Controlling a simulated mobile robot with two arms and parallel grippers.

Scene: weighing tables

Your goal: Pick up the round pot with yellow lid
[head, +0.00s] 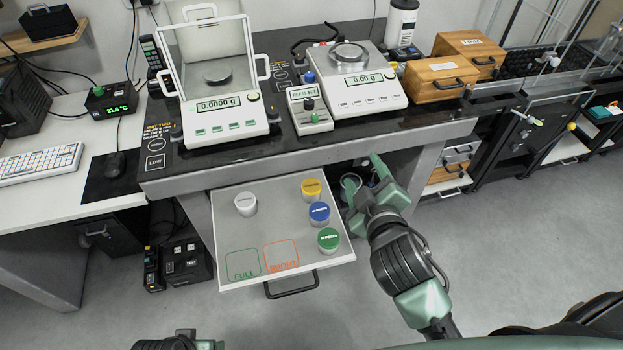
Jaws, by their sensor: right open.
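The round pot with the yellow lid (311,189) stands upright on a pulled-out white tray (283,222), near its back right corner. A blue-lidded pot (319,213) stands just in front of it, and a green-lidded pot (328,240) in front of that. A white-lidded pot (245,204) stands at the left of the tray. My right gripper (362,188) is open, to the right of the yellow-lidded pot and apart from it, beyond the tray's right edge.
Green "FULL" and orange "SHORT" outlines mark the empty front of the tray. The dark bench top (290,138) overhangs behind the tray and carries two balances, a glass-shielded one (218,115) and an open-pan one (357,90).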

